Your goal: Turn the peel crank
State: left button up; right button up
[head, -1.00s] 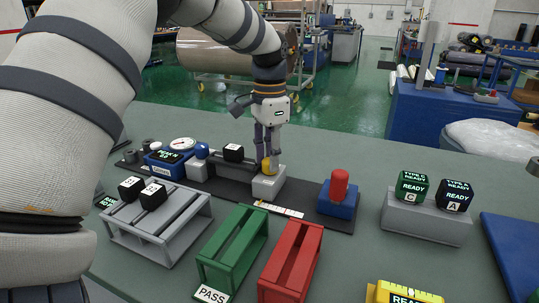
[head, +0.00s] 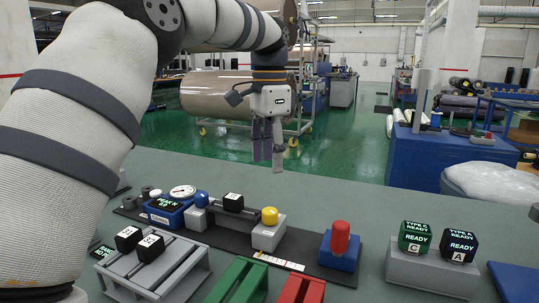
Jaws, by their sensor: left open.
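A blue tester (head: 168,208) with a round dial gauge (head: 183,191) and a lit display sits at the left of a black base plate. A small blue-topped knob (head: 201,199) stands beside it. A yellow knob (head: 269,216) sits on a light grey block (head: 268,235) on the same plate. No part is clearly marked as the peel crank. My left gripper (head: 273,160) is open and empty, pointing down, raised above the yellow knob and apart from it. My right gripper is out of view.
A red knob on a blue block (head: 338,257) stands at the plate's right end. A grey rack (head: 152,268) holds two black cubes at front left. Green (head: 239,279) and red (head: 300,290) racks stand in front. A grey stand (head: 430,270) with two labelled cubes is at right.

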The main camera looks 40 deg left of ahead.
aim_at(340, 238)
jog(key=k, duration=1.5)
